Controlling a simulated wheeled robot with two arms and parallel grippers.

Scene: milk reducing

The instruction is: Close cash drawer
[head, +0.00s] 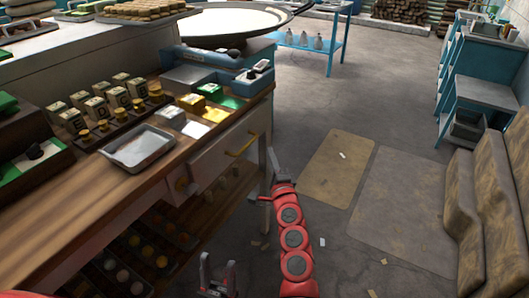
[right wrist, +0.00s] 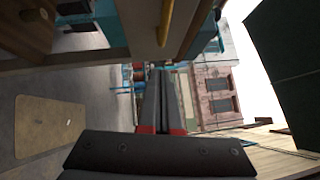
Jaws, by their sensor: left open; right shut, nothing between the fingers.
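The cash drawer (head: 218,163) has a pale front with a brass bar handle (head: 243,144) and sits under the wooden counter (head: 100,215). I cannot tell clearly how far it stands out. My right gripper (head: 271,157) is shut and empty beside the drawer's right end. In the right wrist view, its closed fingers (right wrist: 160,78) point just below the handle (right wrist: 167,22) and the drawer front (right wrist: 143,30), seemingly apart from them. My left gripper (head: 217,274) is open and empty, low in front of the counter's shelves, away from the drawer.
A metal tray (head: 138,147), small boxes (head: 108,97) and a blue scale (head: 215,68) stand on the counter. Shelves with goods (head: 155,245) lie below. The floor (head: 350,140) to the right is mostly clear, with a brown sofa-like seat (head: 490,190) at the far right.

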